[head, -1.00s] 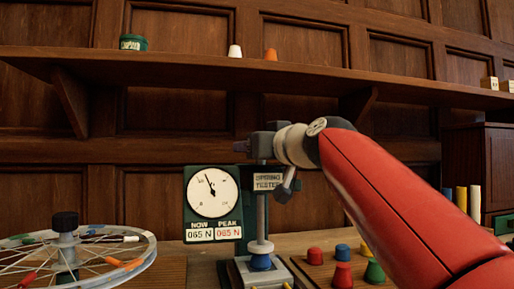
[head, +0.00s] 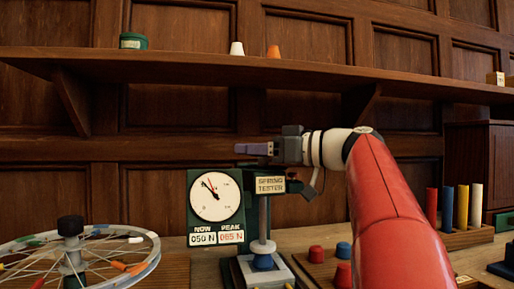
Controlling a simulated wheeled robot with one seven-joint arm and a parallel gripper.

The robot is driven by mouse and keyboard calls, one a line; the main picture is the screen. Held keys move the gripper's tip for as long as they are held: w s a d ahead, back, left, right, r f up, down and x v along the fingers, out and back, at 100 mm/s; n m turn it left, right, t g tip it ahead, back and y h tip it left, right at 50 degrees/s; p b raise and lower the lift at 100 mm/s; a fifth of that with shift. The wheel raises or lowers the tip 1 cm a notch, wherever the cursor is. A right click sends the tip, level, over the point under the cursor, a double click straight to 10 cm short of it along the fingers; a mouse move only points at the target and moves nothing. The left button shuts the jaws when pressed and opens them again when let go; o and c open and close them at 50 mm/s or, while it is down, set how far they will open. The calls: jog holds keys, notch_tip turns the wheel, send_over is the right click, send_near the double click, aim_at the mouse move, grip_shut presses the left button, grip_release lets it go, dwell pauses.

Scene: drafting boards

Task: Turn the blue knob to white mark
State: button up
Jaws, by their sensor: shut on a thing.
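My gripper (head: 272,148) is above the spring tester (head: 271,186), pointing left. It is shut on a purple-blue piece (head: 252,149) that sticks out to the left; I cannot tell whether this is the blue knob. The tester's round dial (head: 215,197) has a black needle and a red needle at its upper left. Its windows read NOW 050 N and PEAK 065 N. A blue part (head: 263,262) sits at the foot of the tester's post (head: 263,220). No white mark can be made out on it.
A spoked wheel (head: 150,252) lies at the left. Red pegs (head: 316,254) and a blue peg (head: 343,249) stand right of the tester. Coloured rods (head: 447,207) are further right. A shelf (head: 200,56) with small cups runs above my gripper.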

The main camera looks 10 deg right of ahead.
jog(key=shift+n+g+y, duration=0.3)
jog(key=o, duration=1)
jog(key=shift+s, duration=0.1)
jog(key=v, duration=0.7)
jog(key=shift+s+d, duration=0.2)
jog(key=shift+d, duration=0.15)
